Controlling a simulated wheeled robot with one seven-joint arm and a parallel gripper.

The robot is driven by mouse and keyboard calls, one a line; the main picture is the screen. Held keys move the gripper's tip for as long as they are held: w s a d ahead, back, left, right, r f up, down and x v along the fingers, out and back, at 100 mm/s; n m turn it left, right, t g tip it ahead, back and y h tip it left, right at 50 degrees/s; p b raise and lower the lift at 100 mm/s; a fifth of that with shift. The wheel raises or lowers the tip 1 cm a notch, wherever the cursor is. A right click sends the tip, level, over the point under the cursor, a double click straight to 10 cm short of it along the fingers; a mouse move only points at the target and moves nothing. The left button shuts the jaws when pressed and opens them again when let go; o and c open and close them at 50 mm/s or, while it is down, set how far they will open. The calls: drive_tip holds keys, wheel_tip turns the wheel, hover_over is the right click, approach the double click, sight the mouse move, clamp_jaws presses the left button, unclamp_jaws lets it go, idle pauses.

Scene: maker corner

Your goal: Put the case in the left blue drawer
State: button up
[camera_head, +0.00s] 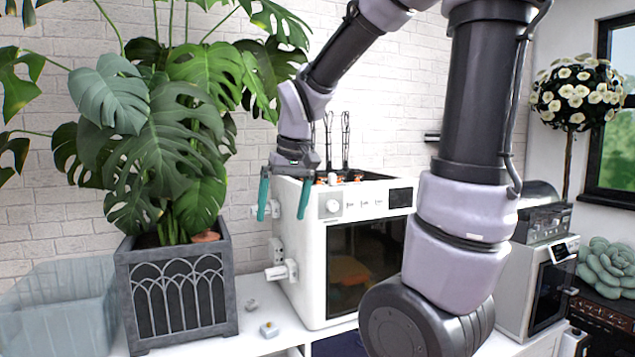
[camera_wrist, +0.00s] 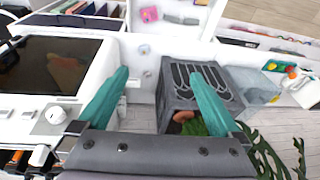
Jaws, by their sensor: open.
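My gripper (camera_head: 284,200) is open, with its teal fingers spread and nothing between them, at the upper left side of the white machine. In the wrist view the open fingers (camera_wrist: 160,75) point over the white counter beside the planter. A dark blue drawer front (camera_head: 340,344) shows partly under the counter, cut by the frame edge and my arm; I cannot tell whether it is the left one. A small grey and orange item (camera_head: 268,329) lies on the counter near its front. I cannot make out for certain which thing is the case.
The white machine (camera_head: 312,250) with a dark window stands right of the grey planter (camera_head: 180,295), which holds a large leafy plant. A clear bin (camera_head: 60,310) is at the far left. A second white machine (camera_head: 530,290) stands at the right. Little counter is free between planter and machine.

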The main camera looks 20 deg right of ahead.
drive_tip(key=s+d+r+m+t, duration=0.3)
drive_tip(key=s+r, duration=0.4)
drive_tip(key=s, duration=0.3)
drive_tip(key=shift+d+m+t+y, duration=0.4)
drive_tip(key=shift+m+t, duration=0.3)
drive_tip(key=shift+m, duration=0.2)
